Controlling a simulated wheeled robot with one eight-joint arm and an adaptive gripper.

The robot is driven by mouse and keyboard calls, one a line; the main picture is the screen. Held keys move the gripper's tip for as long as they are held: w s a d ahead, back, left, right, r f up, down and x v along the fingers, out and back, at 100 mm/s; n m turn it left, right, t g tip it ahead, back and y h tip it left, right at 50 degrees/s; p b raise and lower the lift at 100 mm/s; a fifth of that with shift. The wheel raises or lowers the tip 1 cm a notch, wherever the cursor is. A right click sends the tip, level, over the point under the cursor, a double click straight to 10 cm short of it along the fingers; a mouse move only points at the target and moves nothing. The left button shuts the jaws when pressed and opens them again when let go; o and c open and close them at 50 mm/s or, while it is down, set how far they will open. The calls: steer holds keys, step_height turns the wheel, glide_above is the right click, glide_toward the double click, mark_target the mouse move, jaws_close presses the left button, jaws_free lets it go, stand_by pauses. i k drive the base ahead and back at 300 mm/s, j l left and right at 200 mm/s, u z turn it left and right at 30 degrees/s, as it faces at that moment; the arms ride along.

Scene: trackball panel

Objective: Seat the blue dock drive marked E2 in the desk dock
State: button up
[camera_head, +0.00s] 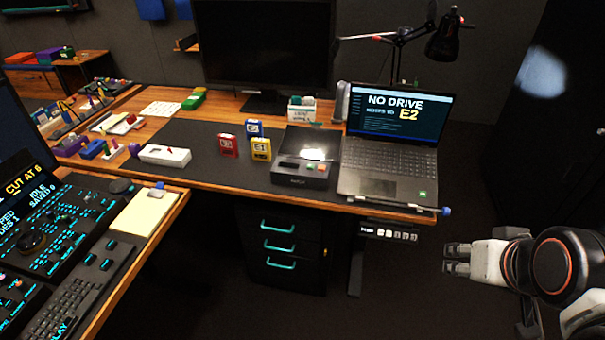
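A small blue drive (255,127) stands upright on the dark desk mat, behind a red drive (228,147) and a yellow drive (261,150). The drives carry pale labels too small to read surely. The laptop screen (400,113) reads "NO DRIVE" and "E2". My gripper (457,259) is at the right, off the desk's front edge and far from the drives. Its two fingers are apart with nothing between them.
The laptop (386,185) stands right of the dock, a lamp (445,40) behind it. A white power strip (164,155) lies left of the drives. A monitor (264,45) stands at the back. Drawers (281,250) are under the desk. Open floor lies before my gripper.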

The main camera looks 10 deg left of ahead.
mark_target(285, 171)
steer(key=i+j+u, duration=0.1)
steer(key=u, duration=0.75)
steer(key=i+j+u, duration=0.45)
steer(key=i, duration=0.3)
steer(key=i+l+u, duration=0.1)
steer(key=i+u, duration=0.35)
steer(key=i, duration=0.95)
steer(key=l, duration=0.05)
